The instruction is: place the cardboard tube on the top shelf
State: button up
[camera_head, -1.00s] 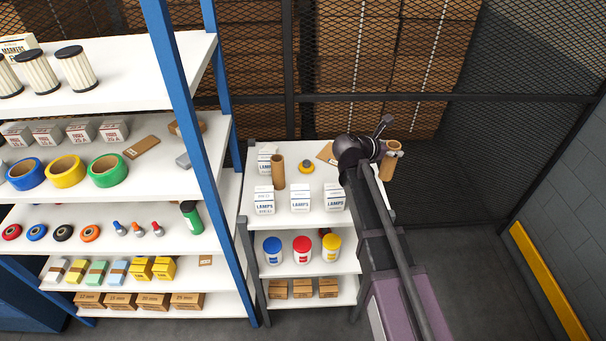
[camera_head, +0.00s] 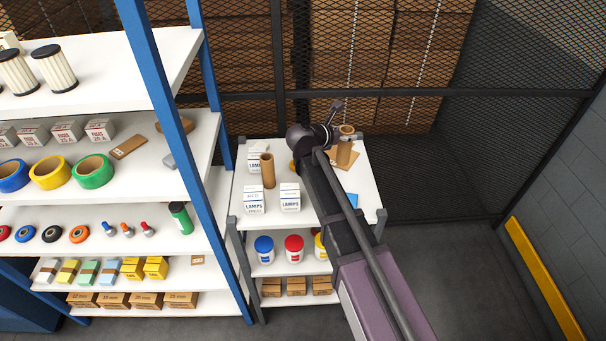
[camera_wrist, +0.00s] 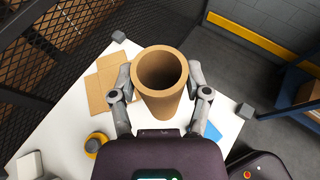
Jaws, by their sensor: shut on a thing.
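A brown cardboard tube (camera_head: 345,150) is upright in my gripper (camera_head: 344,140), over the right part of the small rack's white top shelf (camera_head: 325,208). In the wrist view the tube (camera_wrist: 160,105) is between the two grey fingers of my gripper (camera_wrist: 159,85), its open end toward the camera. Whether its base touches the shelf I cannot tell. A second brown tube (camera_head: 267,171) stands on the left part of the same shelf, apart from my gripper.
LAMPS boxes (camera_head: 290,197) stand at the shelf's front. A flat brown cardboard piece (camera_wrist: 108,80), a yellow roll (camera_wrist: 95,142) and a blue item (camera_wrist: 208,130) lie near the held tube. A blue-posted rack (camera_head: 165,90) stands left; mesh fencing is behind.

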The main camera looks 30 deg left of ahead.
aim_at(341, 151)
jog(key=shift+d, duration=0.1)
jog(key=s+d+f+b, duration=0.5)
jog(key=s+d, duration=0.3)
jog(key=s, duration=0.4)
jog(key=shift+s+d+n+y, duration=0.3)
jog(key=shift+s+d+n, duration=0.05)
jog(key=shift+d+n, duration=0.05)
jog(key=w+a, duration=0.3)
jog(key=w, duration=0.1)
jog(key=w+a+b, duration=0.1)
jog(key=w+a, duration=0.2)
jog(key=w, duration=0.1)
jog(key=w+a+f, duration=0.1)
jog(key=w+a, duration=0.1)
jog(key=w, duration=0.1)
jog(key=shift+w+a+f, duration=0.1)
jog(key=shift+w+a, duration=0.3)
